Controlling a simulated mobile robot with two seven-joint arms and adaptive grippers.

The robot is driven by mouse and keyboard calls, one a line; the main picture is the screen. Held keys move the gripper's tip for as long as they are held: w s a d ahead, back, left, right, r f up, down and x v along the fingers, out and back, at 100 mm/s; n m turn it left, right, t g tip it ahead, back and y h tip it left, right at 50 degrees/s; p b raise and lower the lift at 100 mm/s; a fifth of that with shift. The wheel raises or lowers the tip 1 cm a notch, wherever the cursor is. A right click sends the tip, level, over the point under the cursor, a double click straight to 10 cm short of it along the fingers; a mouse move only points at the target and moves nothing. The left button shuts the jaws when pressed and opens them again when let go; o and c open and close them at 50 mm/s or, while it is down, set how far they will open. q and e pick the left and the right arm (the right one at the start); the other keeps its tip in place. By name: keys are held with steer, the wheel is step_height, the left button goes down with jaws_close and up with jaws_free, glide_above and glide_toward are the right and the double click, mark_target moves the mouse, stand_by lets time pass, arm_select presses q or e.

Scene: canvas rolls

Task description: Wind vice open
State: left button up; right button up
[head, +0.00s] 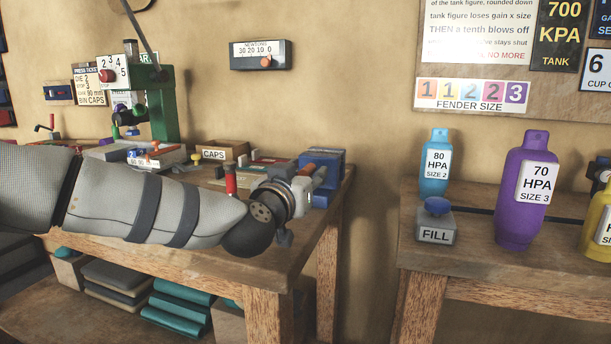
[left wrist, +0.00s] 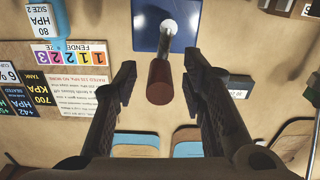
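The blue vice (head: 322,160) stands at the right end of the left bench, partly hidden behind my left gripper (head: 306,186). In the left wrist view its blue face (left wrist: 148,30) shows a pale round boss and a metal crank arm (left wrist: 190,92). A red-brown handle (left wrist: 159,85) sticks out towards the camera. My left gripper, also in the left wrist view (left wrist: 158,72), is open. Its two dark fingers stand on either side of the handle, with gaps on both sides. My right gripper is not in view.
A green press (head: 165,105) and a CAPS box (head: 222,150) stand on the bench behind my arm, with a red-handled item (head: 231,181) near it. A gap separates this bench from the right one, which holds a FILL block (head: 436,226) and a purple tank (head: 523,195).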

arm_select(q)
jaws_close()
steer(key=shift+w+a+r+n, duration=0.1)
steer(key=shift+a+n, duration=0.25)
steer(key=shift+n, duration=0.65)
steer(key=n, duration=0.1)
steer(key=a+n, duration=0.1)
steer(key=n, duration=0.1)
steer(key=shift+w+a+f+n, duration=0.1)
steer(key=shift+w+f+n, duration=0.1)
steer(key=shift+n, duration=0.1)
steer(key=n, duration=0.2)
steer(key=a+n, duration=0.1)
steer(key=shift+w+f, duration=0.15)
steer(key=shift+f, duration=0.2)
steer(key=shift+a+f+n, duration=0.15)
steer(key=shift+f+n, duration=0.05)
steer(key=shift+n, duration=0.55)
steer(key=shift+a+f+n, duration=0.1)
steer(key=shift+f+n, duration=0.05)
steer(key=shift+n, duration=0.6)
